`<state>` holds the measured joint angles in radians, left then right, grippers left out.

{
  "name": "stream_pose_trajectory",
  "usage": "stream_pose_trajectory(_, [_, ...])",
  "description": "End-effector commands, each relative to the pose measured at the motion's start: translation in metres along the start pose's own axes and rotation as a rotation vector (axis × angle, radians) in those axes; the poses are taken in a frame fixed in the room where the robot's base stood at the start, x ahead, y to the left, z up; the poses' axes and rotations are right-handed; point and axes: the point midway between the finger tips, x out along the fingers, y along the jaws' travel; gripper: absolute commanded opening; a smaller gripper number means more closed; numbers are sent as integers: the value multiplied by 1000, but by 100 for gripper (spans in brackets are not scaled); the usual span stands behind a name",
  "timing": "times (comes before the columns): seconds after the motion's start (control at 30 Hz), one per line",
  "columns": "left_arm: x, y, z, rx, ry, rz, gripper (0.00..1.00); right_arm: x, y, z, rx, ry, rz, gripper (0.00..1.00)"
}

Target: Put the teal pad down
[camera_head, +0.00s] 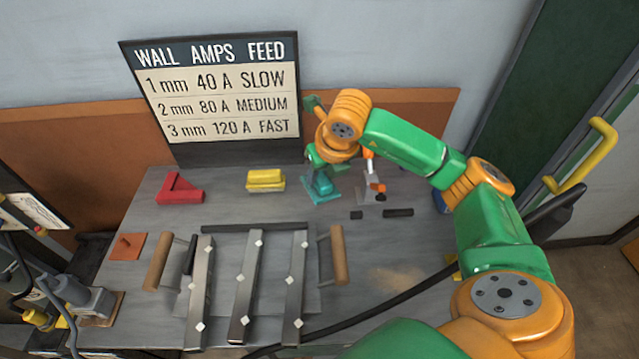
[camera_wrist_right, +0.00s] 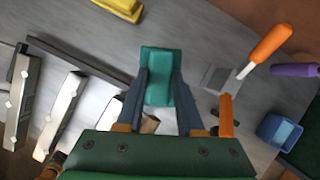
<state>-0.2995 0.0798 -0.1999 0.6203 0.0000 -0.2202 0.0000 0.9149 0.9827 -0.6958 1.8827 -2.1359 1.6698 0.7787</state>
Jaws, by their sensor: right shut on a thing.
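The teal pad (camera_head: 321,188) is at the back of the grey table, right of the yellow block. My right gripper (camera_head: 318,167) reaches down to it from behind and above. In the right wrist view the teal pad (camera_wrist_right: 157,72) lies between the two dark fingers of the right gripper (camera_wrist_right: 160,92), which are shut on it. The pad is low over the tabletop; I cannot tell whether its underside touches. My left gripper is not in view.
The yellow block (camera_head: 265,180) and a red angle piece (camera_head: 180,188) lie left of the pad. An orange-handled tool (camera_head: 374,187) stands close on its right. Steel bars (camera_head: 245,285) fill the table's front. A blue container (camera_wrist_right: 279,130) is at the right.

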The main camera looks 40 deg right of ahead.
Motion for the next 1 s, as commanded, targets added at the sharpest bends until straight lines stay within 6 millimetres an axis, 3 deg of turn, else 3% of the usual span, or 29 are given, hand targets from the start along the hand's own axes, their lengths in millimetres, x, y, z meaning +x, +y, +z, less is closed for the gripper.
stream_pose_trajectory(0.1, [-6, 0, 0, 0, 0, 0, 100, 36, -10, 11, 1, 6, -1, 0])
stream_pose_trajectory(0.2, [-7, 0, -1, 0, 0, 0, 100, 59, -16, 16, -1, 3, 1, 0])
stream_pose_trajectory(0.33, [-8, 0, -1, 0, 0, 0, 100, 78, -20, 20, -1, 3, 1, 0])
stream_pose_trajectory(0.43, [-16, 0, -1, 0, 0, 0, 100, 95, -20, 12, -3, 6, 1, 0])
stream_pose_trajectory(0.8, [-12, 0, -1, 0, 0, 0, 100, 107, -20, 7, -2, 0, 1, 0])
stream_pose_trajectory(0.83, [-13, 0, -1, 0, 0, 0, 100, 106, -20, 8, -2, 1, 1, 42])
stream_pose_trajectory(0.93, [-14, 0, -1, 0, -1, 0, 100, 106, -20, 8, -2, 1, 1, 66])
stream_pose_trajectory(1.0, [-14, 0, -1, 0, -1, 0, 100, 105, -20, 8, -2, 1, 1, 66])
